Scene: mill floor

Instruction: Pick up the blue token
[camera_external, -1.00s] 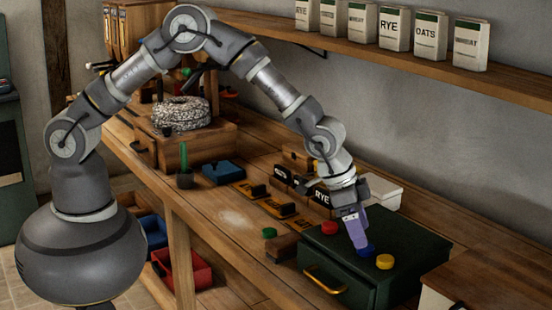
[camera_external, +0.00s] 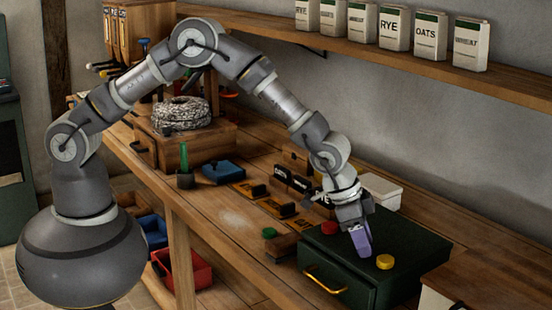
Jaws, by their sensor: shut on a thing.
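My gripper (camera_external: 362,252) points down onto the top of a dark green box (camera_external: 415,248). Its purple fingers are shut on the blue token, which the fingers hide in this view. A yellow token (camera_external: 385,262) lies on the box just right of my fingertips. A red token (camera_external: 330,228) lies on the box to the left of the gripper. I cannot tell whether the blue token is clear of the box top.
The green box has a brass handle (camera_external: 325,281) on its front. A white box (camera_external: 381,192) stands behind the gripper. A blue box (camera_external: 222,171) and a round speckled millstone (camera_external: 181,112) stand further left. A shelf with labelled packets (camera_external: 394,30) runs above.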

